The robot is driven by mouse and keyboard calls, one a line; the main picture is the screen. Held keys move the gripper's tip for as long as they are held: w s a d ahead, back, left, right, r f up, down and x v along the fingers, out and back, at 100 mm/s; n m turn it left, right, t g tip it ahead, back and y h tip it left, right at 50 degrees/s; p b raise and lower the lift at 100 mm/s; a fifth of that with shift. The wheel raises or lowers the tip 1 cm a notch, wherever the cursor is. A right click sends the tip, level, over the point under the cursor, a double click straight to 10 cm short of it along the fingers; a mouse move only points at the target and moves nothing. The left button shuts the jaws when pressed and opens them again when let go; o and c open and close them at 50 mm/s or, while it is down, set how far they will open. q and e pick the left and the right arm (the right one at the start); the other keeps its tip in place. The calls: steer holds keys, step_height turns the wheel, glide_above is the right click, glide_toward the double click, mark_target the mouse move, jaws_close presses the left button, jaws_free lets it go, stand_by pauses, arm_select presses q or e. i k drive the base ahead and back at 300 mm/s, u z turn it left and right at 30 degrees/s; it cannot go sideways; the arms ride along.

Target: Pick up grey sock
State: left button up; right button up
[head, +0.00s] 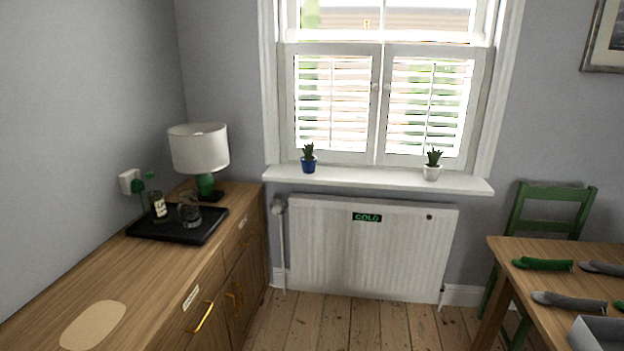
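A grey sock (568,301) lies flat near the left front part of the wooden table (520,249) at the right. A second grey sock (602,268) lies farther back on the same table and is cut off by the right edge of the view. A green sock (541,264) lies to the left of that second grey one. Part of another green item (619,305) shows at the right edge. Neither of my grippers is in view.
A grey box (594,335) stands at the table's front, partly cut off. A green chair (548,210) stands behind the table. A wooden sideboard (172,262) with a lamp (199,150) and black tray (178,226) runs along the left. Bare floor (330,325) lies between.

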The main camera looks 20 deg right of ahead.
mark_target(547, 298)
steer(key=z, duration=1)
steer(key=i, duration=1.8)
steer(key=z, duration=1.05)
